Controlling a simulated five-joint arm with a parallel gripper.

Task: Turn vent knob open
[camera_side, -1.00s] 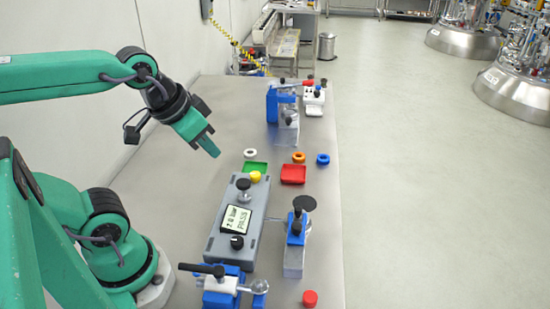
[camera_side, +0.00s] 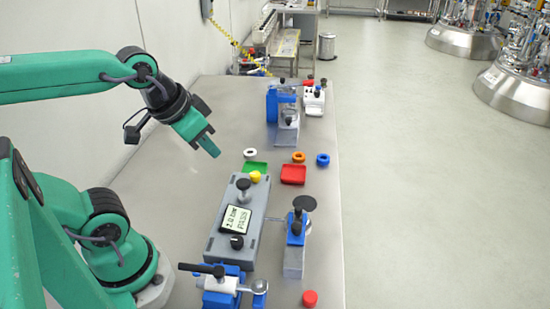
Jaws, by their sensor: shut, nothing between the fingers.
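A grey test box (camera_side: 218,247) lies on the bench with a small tilted display (camera_side: 235,219) that seems to read a bar value and PASS. A dark round knob (camera_side: 243,185) stands on its far end. A smaller black knob (camera_side: 236,242) sits on its near end. I cannot tell which of them is the vent knob, or its setting. My green gripper (camera_side: 213,151) is shut and empty. It hangs above the bench to the upper left of the box, apart from both knobs.
Blue-and-grey fixtures stand right of the box (camera_side: 295,240), in front (camera_side: 225,285) and at the back (camera_side: 283,110). A yellow piece (camera_side: 255,177), a green tray (camera_side: 256,168), a red tray (camera_side: 293,174) and small rings lie beyond the box. A red cap (camera_side: 310,298) is near the front.

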